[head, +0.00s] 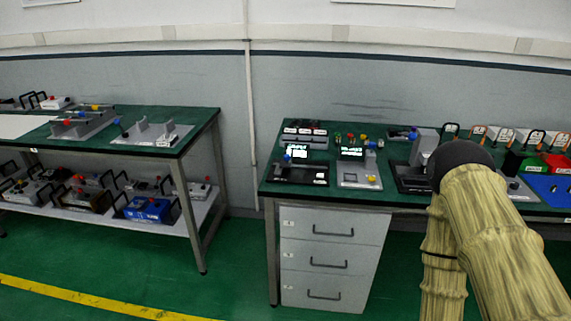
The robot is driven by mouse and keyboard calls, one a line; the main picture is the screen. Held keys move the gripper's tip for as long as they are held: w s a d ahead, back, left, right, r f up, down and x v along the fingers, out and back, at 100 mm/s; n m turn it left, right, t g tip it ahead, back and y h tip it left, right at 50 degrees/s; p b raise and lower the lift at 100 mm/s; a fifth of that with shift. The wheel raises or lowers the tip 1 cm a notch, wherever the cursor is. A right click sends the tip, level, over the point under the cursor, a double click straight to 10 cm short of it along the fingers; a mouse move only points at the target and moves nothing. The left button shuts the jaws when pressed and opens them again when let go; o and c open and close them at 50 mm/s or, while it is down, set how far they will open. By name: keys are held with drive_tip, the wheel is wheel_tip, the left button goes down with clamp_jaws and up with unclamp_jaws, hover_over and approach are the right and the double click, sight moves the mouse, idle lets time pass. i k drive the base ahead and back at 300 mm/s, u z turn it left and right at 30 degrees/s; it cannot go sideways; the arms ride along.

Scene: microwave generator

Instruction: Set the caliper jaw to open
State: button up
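I cannot make out a caliper jaw for certain at this size. A dark bench device (300,173) with a small lit screen and a blue part stands at the left front of the right-hand bench (272,187). A grey device (358,172) with a lit green-text display and a yellow knob stands to its right. Another grey and black device (415,172) stands further right, partly hidden by my arm. My arm, in a ribbed yellowish cover with a dark joint, reaches in from the lower right. My gripper does not show.
A drawer unit (330,262) is under the right bench. Green floor lies open between the benches and in front.

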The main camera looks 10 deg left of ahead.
sight(286, 163)
drive_tip(key=u, duration=1.05)
drive_tip(key=i, duration=0.7)
drive_tip(key=z, duration=0.05)
